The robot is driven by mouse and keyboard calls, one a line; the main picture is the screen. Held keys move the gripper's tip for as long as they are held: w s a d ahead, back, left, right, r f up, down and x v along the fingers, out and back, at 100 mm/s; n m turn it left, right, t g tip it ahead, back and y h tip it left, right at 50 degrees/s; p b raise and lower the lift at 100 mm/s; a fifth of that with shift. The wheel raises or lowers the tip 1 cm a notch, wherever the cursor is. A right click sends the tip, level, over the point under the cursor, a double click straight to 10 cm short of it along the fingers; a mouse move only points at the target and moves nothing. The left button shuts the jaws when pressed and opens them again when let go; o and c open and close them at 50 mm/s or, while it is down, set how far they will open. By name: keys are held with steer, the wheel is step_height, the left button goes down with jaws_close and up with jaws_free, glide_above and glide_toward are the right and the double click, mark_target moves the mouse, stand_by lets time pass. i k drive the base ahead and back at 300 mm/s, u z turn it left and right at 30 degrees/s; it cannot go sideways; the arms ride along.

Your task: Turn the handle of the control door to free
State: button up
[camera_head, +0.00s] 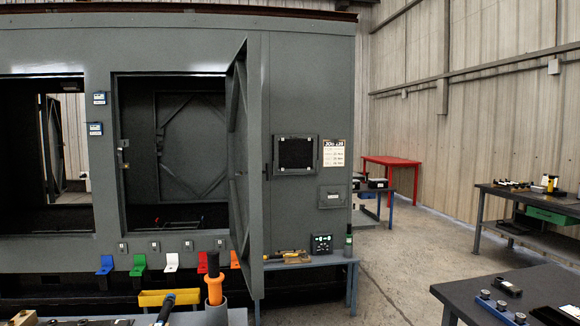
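A grey enclosure (300,60) fills the left and middle of the head view. A tall grey door (240,160) with diagonal bracing stands swung open at the right side of the middle opening. It is seen nearly edge-on. A small dark fitting (266,171) shows near the door's outer edge; I cannot tell whether it is the handle or how it is turned. No label marks which door is the control door. A small latch-like part (124,146) sits on the left edge of the middle opening. My gripper is not in this view.
Coloured hooks (172,262) line the enclosure's lower edge. A low bench (330,262) with tools stands below the right panel. An orange-handled tool (214,290) and a yellow tray (170,297) are in front. Dark worktables (460,290) stand right; open floor (405,260) lies between.

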mark_target(267, 172)
steer(key=z, duration=0.4)
steer(key=i, duration=1.6)
steer(key=u, duration=0.25)
steer(key=i, duration=1.75)
steer(key=u, duration=0.55)
